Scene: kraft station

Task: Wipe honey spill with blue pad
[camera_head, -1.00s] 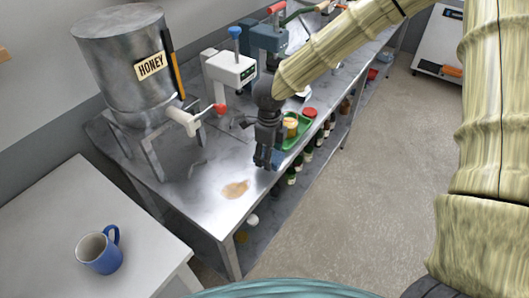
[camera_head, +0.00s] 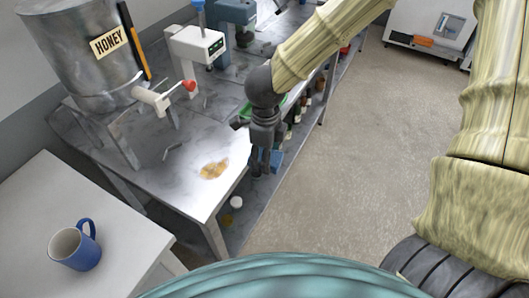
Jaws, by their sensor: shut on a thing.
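The honey spill (camera_head: 214,169) is an amber patch on the metal table (camera_head: 190,197), near its front edge. My gripper (camera_head: 265,167) points down to the right of the spill, at the table's right edge. It is shut on the blue pad (camera_head: 277,159), which shows only partly beside the dark fingers. The pad is apart from the spill in the picture. Its height over the table cannot be told.
A honey tank (camera_head: 80,50) with a red-handled tap (camera_head: 165,97) stands behind the spill. A white device (camera_head: 195,45) stands farther back. A green tray (camera_head: 282,103) is mostly hidden behind my gripper. A blue mug (camera_head: 75,247) stands on the white table (camera_head: 125,230).

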